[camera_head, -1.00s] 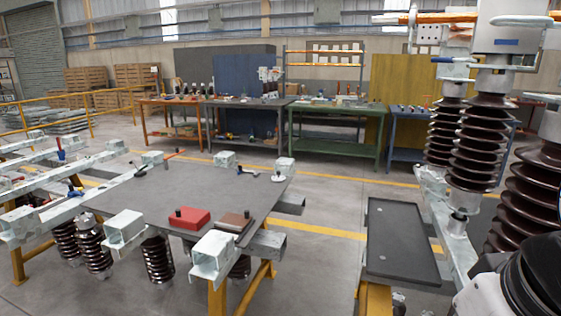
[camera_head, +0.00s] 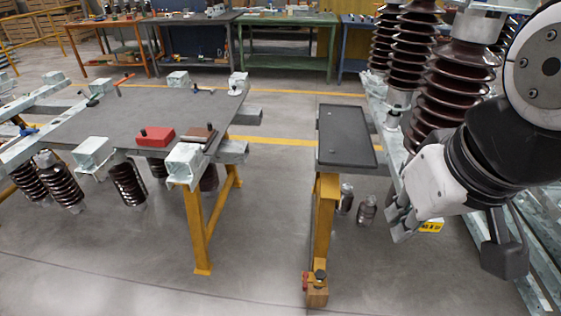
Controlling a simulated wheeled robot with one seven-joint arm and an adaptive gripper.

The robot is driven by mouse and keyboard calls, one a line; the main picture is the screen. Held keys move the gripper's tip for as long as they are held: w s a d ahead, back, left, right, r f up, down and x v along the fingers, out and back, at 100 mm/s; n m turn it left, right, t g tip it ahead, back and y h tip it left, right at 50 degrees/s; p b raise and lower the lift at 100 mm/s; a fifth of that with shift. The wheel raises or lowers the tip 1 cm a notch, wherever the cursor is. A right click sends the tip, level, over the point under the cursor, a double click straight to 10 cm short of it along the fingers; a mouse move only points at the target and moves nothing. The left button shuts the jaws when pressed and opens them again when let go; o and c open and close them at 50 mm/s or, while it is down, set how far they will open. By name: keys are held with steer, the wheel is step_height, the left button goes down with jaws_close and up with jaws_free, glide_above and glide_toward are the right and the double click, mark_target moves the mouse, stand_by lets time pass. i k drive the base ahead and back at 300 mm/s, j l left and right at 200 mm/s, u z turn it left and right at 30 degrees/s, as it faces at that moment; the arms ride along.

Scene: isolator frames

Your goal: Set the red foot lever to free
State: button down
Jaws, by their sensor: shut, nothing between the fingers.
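The small red foot lever (camera_head: 305,282) is low at the front, on the left side of the brownish foot block (camera_head: 317,294) under the yellow stand (camera_head: 325,220). It looks about upright, but is too small to read its setting. A dark knob sits on top of the block beside it. My gripper (camera_head: 505,262) hangs at the right edge of the view, dark, shut and empty. It is well to the right of the lever and apart from it.
A dark tray (camera_head: 346,137) tops the stand. Ribbed brown insulators (camera_head: 457,85) and metal frames stand at the right near my arm. A grey table (camera_head: 145,115) with a red box (camera_head: 155,136) is at the left. The floor around the foot block is mostly clear.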

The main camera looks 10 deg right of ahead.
mark_target(305, 275)
steer(key=l+u, duration=0.5)
steer(key=l, duration=0.5)
steer(key=j+z, duration=0.35)
steer(key=j, duration=0.3)
steer(key=j+z, duration=0.3)
steer(key=j, duration=0.4)
steer(key=k+j+z, duration=0.1)
steer(key=j+z, duration=0.25)
steer(key=j, duration=0.3)
steer(key=k, duration=0.55)
steer(key=i+j+z, duration=0.15)
steer(key=j, duration=0.15)
steer(key=i+j+z, duration=0.25)
steer(key=j, duration=0.3)
steer(key=i+j+z, duration=0.1)
steer(key=j, duration=0.25)
